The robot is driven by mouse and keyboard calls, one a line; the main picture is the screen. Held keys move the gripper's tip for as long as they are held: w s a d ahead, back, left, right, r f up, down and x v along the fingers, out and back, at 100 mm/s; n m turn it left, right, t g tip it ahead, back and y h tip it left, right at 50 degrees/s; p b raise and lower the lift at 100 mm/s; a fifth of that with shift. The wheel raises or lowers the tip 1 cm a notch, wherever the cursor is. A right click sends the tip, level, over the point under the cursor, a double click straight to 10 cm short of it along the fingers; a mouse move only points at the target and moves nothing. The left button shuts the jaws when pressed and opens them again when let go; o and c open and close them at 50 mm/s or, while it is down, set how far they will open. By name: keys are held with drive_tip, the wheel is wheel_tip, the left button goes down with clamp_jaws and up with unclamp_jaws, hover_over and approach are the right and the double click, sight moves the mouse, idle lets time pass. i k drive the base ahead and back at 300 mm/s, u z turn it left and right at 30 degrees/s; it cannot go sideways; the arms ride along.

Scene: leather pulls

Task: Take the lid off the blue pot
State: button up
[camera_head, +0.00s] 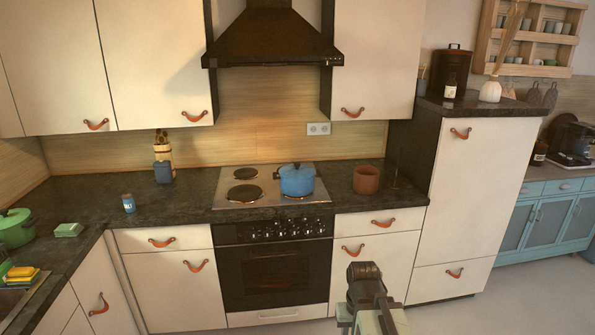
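The blue pot (297,182) stands upright on the right part of the steel hob. Its blue lid (296,168) sits on top, with a small knob in the middle. My gripper (364,272) is at the bottom, right of centre, in front of the cabinets and well apart from the pot. Its fingers are too small and dark here to tell whether they are open or shut. Nothing is visibly held in it.
A brown clay pot (366,180) stands right of the hob (245,203). The dark range hood (272,45) hangs above. A blue jar (163,172) and small can (128,203) stand to the left. A green pot (15,230) is at far left. The counter between is mostly clear.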

sight(296, 170)
drive_tip(key=u, duration=0.1)
drive_tip(key=i, duration=0.7)
drive_tip(key=u, duration=0.95)
drive_tip(key=i, duration=1.2)
drive_tip(key=z, duration=0.2)
